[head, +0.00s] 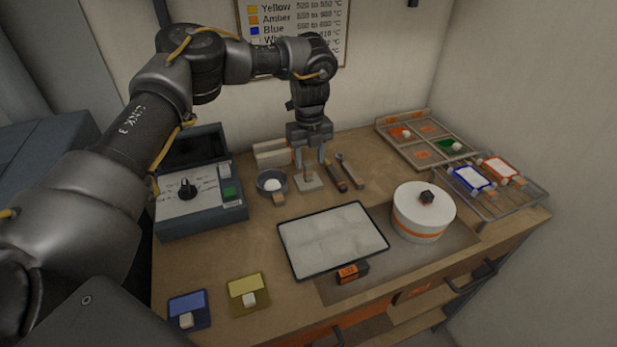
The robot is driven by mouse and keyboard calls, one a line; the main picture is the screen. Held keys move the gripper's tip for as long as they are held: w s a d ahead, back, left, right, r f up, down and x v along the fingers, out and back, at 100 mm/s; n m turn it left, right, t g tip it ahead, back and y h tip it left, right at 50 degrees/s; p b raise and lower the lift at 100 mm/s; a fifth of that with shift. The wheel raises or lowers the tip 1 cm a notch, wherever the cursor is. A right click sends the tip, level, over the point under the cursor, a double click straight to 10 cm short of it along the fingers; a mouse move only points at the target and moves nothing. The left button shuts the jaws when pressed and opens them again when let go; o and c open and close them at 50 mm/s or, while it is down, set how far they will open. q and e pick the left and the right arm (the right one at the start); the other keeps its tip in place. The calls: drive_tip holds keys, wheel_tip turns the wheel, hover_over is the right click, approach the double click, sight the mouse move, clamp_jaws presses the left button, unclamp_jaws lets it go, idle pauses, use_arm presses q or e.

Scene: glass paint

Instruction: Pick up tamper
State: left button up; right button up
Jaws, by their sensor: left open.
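The tamper (309,183) appears to be the small tool with a pale square base and an upright brown handle, standing at the back middle of the workbench. My left gripper (309,164) points straight down over it. Its two fingers are apart, one on each side of the handle as seen from here. I cannot tell whether they touch it. The upper part of the handle is hard to make out between the fingers. My right gripper is not in view.
A small bowl (271,182) stands close left of the tamper, and tools (335,176) lie close right. In front are a framed tray (332,212) and a white round lidded pot (423,222). A grey control box (201,210) stands left. The front left bench holds blue and yellow cards.

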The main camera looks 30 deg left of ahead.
sight(308, 163)
use_arm(q)
drive_tip(key=shift+s+f+p, duration=0.15)
drive_tip(key=shift+f+p, duration=0.2)
drive_tip(key=shift+f, duration=0.05)
drive_tip(key=f, duration=0.2)
drive_tip(key=f+p, duration=0.1)
drive_tip(key=shift+a+f, duration=0.3)
drive_tip(key=shift+f, duration=0.35)
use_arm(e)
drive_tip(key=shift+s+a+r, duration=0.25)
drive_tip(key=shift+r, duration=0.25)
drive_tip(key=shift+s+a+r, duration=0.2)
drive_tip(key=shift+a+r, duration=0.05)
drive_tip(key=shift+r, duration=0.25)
use_arm(q)
drive_tip(key=shift+c, duration=0.2)
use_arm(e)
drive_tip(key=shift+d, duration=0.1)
use_arm(q)
clamp_jaws()
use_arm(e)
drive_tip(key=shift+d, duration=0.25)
